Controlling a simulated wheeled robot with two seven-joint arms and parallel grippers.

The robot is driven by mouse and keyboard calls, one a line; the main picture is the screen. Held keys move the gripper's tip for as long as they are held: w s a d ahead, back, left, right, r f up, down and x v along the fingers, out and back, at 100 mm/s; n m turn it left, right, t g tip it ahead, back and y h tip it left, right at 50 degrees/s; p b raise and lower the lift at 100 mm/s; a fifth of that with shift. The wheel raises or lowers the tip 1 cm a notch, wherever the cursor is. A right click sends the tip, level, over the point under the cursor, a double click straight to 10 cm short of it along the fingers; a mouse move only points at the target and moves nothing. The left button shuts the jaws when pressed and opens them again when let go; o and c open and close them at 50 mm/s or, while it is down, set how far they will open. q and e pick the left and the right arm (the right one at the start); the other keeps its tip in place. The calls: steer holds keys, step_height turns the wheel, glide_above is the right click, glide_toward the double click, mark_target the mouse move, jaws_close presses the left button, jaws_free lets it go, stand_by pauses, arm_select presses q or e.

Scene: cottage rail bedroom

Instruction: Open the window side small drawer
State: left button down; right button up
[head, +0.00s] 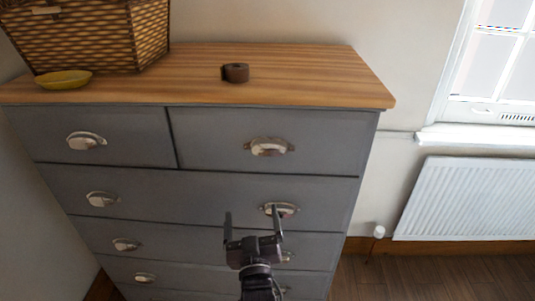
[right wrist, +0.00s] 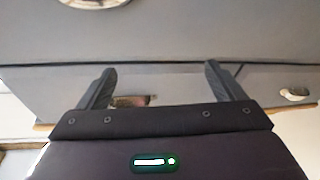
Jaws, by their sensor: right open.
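The window side small drawer (head: 220,135) is the right one of the two top drawers in a grey chest, and it looks shut. Its silver cup handle (head: 269,146) is at the middle of its front. In the head view my right gripper (head: 252,212) is open and empty, below that drawer and in front of the second drawer, near that drawer's right handle (head: 280,209). In the right wrist view, which looks upside down, my two fingers (right wrist: 158,68) stand apart before the grey fronts. A brownish handle (right wrist: 133,101) shows partly behind the gripper. My left gripper is out of view.
On the wooden top (head: 310,75) stand a wicker basket (head: 90,35), a yellow dish (head: 63,80) and a small brown roll-like object (head: 236,72). A white radiator (head: 470,198) hangs under the window at the right. Bare floor (head: 430,272) shows right of the chest.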

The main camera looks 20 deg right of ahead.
mark_target(268, 150)
steer(key=s+d+r+m+t+h, duration=0.15)
steer(key=s+r+m+h, duration=0.25)
steer(key=r, duration=0.7)
steer(key=shift+g, duration=0.25)
steer(key=x, duration=0.2)
steer(key=p+x, duration=0.1)
steer(key=x, duration=0.1)
steer(key=p+x, duration=0.1)
steer(key=x, duration=0.2)
steer(key=shift+s+d+r, duration=0.15)
steer(key=shift+d+r, duration=0.15)
steer(key=shift+w+d+r+p, duration=0.2)
steer(key=shift+w+p, duration=0.1)
steer(key=shift+w, duration=0.25)
steer(key=shift+f, duration=0.1)
steer(key=shift+s, duration=0.1)
steer(key=c, duration=1.1)
